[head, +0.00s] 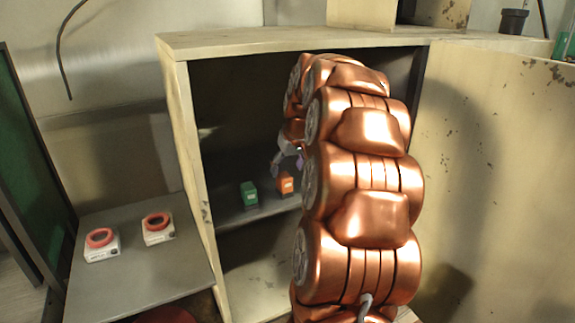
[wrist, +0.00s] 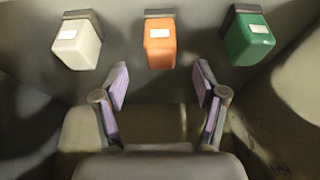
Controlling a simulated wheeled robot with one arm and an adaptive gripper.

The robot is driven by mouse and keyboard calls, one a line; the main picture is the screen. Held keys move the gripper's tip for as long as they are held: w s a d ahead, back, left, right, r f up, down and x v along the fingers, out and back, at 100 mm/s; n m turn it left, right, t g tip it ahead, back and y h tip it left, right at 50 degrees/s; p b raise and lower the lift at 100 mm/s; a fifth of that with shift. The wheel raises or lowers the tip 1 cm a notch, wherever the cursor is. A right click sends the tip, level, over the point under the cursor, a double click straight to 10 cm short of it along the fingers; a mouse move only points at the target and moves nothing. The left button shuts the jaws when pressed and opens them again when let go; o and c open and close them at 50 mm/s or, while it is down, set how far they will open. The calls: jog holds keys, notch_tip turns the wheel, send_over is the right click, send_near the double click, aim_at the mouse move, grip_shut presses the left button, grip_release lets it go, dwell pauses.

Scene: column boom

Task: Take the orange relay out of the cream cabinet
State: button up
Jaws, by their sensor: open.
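The orange relay (head: 286,183) stands on the shelf inside the cream cabinet (head: 185,130), whose door is open to the right. In the wrist view the orange relay (wrist: 160,45) has a white label and a dark base, and it is upside down in that picture. My gripper (head: 288,160) is inside the cabinet, just above the relay. In the wrist view my gripper (wrist: 160,75) is open, with its purple pads apart and nothing between them. The relay lies just beyond the fingertips, roughly centred between them.
A green relay (head: 249,194) stands left of the orange one; a white relay (wrist: 78,44) stands on its other side. The open door (head: 490,190) bounds the right. A grey side table (head: 140,270) holds two white blocks with red rings. My copper arm hides much of the cabinet.

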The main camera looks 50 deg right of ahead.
aim_at(288, 191)
jog(key=shift+p+x, duration=1.5)
jog(key=shift+x, duration=2.4)
jog(key=shift+c, duration=0.2)
jog(key=c, duration=1.2)
jog(key=shift+a, duration=0.1)
jog(key=shift+c, duration=0.2)
jog(key=shift+s+a+f+b, duration=0.1)
jog(key=shift+s+a+b, duration=0.05)
jog(key=shift+s+b, duration=0.35)
jog(key=shift+s+a+f+b, duration=0.15)
jog(key=shift+s+b, duration=0.2)
jog(key=shift+s, duration=0.2)
jog(key=shift+s+a+r, duration=0.15)
jog(key=shift+s+r, duration=0.05)
jog(key=shift+s, duration=0.45)
